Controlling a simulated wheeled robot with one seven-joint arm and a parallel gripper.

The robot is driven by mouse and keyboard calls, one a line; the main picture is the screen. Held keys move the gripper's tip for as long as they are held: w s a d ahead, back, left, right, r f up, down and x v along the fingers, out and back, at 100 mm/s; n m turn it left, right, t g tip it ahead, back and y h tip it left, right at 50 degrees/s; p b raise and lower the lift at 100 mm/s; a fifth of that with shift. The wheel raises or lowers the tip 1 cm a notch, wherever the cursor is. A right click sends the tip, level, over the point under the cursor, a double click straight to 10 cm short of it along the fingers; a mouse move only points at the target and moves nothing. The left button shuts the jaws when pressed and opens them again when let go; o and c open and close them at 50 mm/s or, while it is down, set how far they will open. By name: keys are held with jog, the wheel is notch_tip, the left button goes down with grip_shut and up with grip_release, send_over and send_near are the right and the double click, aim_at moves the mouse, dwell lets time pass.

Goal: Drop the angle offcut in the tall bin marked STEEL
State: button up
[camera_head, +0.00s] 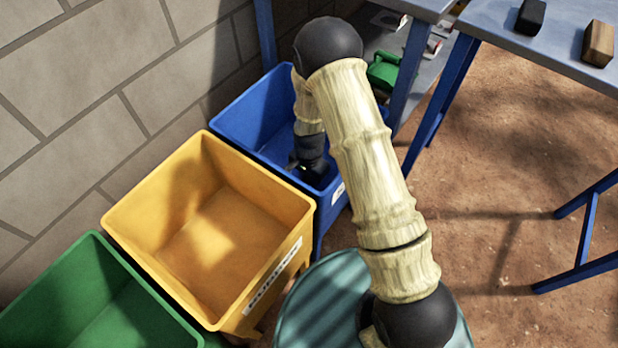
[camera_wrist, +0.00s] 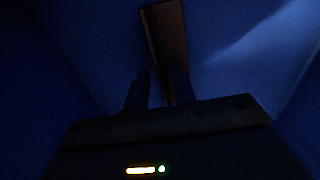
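My gripper (camera_wrist: 160,88) is down inside the blue bin (camera_head: 252,103); the wrist view shows dark blue walls around it. Its two fingers stand apart with a gap between them, so it looks open. A long, narrow brownish piece, apparently the angle offcut (camera_wrist: 165,35), shows beyond the fingertips. Its near end runs behind the right finger, with a gap to the left finger. It seems to be free in the bin, though the view is very dark. In the head view my arm hides the fingers and offcut. The blue bin's label (camera_head: 338,193) is mostly hidden and unreadable.
A yellow bin (camera_head: 155,190) and a green bin (camera_head: 60,278) stand in a row beside the blue one, along a block wall (camera_head: 90,90). A teal round lid or drum (camera_head: 320,300) is below my arm. A blue-legged table (camera_head: 560,45) stands right; open dirt ground lies below.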

notch_tip(320, 180, up, 12)
jog(key=p, duration=0.5)
jog(key=shift+p, duration=0.4)
jog(key=shift+r, duration=0.1)
notch_tip(320, 180, up, 12)
jog(key=n+t, duration=0.1)
jog(key=n, duration=0.2)
send_over(309, 181)
jog(key=s+d, duration=0.4)
jog(key=d, duration=0.3)
jog(key=s+d+r+n+t, duration=0.1)
jog(key=s+d+r+n, duration=0.3)
jog(key=s+d+r, duration=0.2)
jog(key=s+r, duration=0.2)
jog(key=s, duration=0.1)
jog(key=shift+s+d+n+t, duration=0.25)
jog(key=shift+n+t, duration=0.05)
jog(key=shift+r, duration=0.1)
